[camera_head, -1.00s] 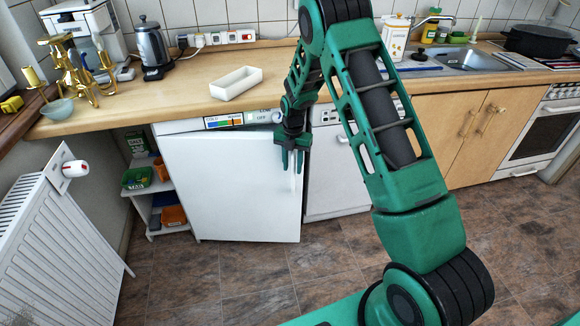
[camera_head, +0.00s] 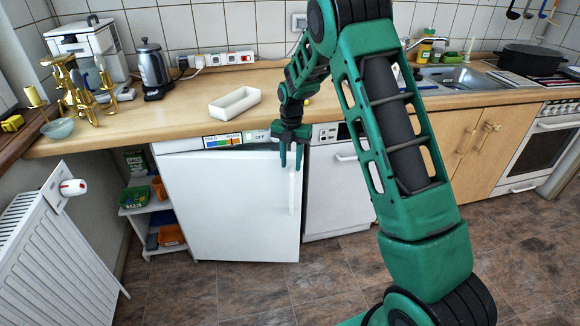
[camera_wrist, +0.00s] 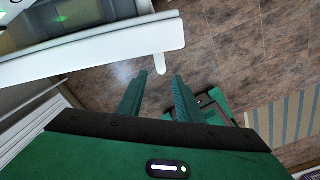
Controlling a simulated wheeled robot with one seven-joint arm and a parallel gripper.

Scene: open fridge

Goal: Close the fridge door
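The white fridge door (camera_head: 235,205) stands slightly ajar under the counter, with a dark gap along its top. Its vertical handle (camera_head: 292,192) is near the right edge. My gripper (camera_head: 291,158) points down at the door's top right corner, above most of the handle. In the wrist view my gripper (camera_wrist: 160,97) has its two fingers apart, with nothing seen between them. There the top of the door (camera_wrist: 95,50) crosses the upper left, and the handle end (camera_wrist: 160,62) lies just beyond the fingers. I cannot tell whether a finger touches the door.
A counter (camera_head: 300,108) runs above the fridge, with a white tray (camera_head: 234,103) on it. A dishwasher (camera_head: 338,195) is right of the door. A small shelf (camera_head: 150,215) and a radiator (camera_head: 65,250) are at the left. The tiled floor (camera_head: 330,270) in front is clear.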

